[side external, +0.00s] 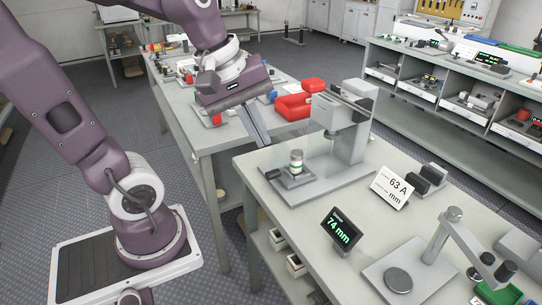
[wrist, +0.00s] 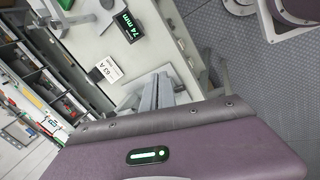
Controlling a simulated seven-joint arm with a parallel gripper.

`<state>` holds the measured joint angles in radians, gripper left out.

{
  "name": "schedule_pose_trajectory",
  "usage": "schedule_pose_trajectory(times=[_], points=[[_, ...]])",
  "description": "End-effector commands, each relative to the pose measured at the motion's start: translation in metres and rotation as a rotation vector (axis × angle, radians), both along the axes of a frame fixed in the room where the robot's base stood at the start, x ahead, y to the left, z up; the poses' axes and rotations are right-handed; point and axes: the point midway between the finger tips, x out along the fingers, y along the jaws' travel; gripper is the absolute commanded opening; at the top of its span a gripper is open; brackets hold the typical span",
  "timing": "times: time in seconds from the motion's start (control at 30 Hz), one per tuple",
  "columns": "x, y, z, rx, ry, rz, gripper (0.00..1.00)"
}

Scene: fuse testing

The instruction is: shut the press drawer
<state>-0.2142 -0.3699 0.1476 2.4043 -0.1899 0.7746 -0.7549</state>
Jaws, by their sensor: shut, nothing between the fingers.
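The grey press (side external: 345,128) stands on the near table, with an upright column and a flat base. Its drawer (side external: 299,182) is a small grey plate with a dark handle (side external: 272,174), sitting out in front of the column. A fuse (side external: 296,160), a pale cylinder with a green band, stands upright on the drawer. My gripper (side external: 262,142) is shut and empty, above and to the left of the drawer, apart from it. Its fingers also show in the wrist view (wrist: 162,92). The drawer cannot be made out in the wrist view, where my gripper covers much of the table.
A 74 mm display (side external: 341,231) and a 63 A card (side external: 392,187) stand on the near table. A lever stand (side external: 442,238) with a round pad is at the front right. Red bins (side external: 300,99) lie on the table behind.

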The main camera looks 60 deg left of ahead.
Motion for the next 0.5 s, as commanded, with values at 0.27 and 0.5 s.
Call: schedule_pose_trajectory(times=[0.27, 0.5], points=[[0.049, 0.155, -0.076, -0.494, 0.147, 1.581, 0.0], [0.048, 0.18, -0.103, -0.551, 0.149, 1.835, 0.0]])
